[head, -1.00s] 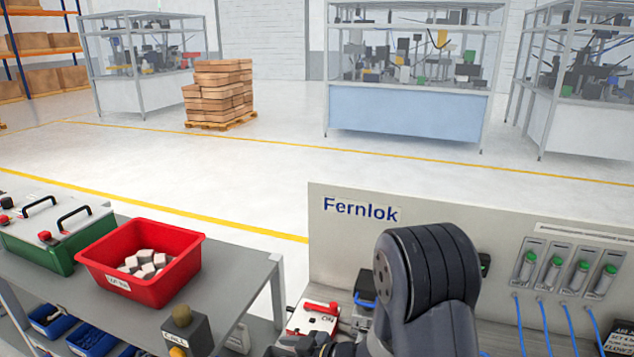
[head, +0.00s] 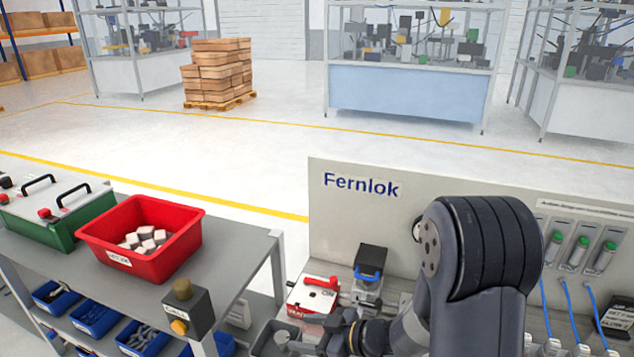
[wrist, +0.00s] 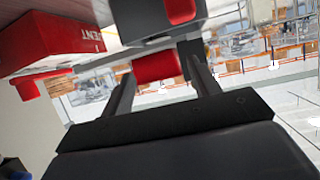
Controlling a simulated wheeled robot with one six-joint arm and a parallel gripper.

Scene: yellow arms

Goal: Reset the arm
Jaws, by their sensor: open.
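My gripper (wrist: 158,70) is open in the wrist view, with its two dark fingers spread apart. A red rounded part (wrist: 154,67) shows between or just beyond the fingertips; I cannot tell how deep it lies or whether it touches. In the head view, my arm's large dark link (head: 490,240) stands at the right, and its wrist (head: 370,338) reaches left, low over the bench. The gripper end is small and partly unclear there, in front of a red and white device (head: 313,297).
A grey clamp-like unit with a blue handle (head: 369,273) stands beside the red and white device. The Fernlok panel (head: 350,225) rises behind. At left, a shelf holds a red bin (head: 130,262) of white pieces, a green case (head: 50,230) and a yellow-buttoned box (head: 186,308).

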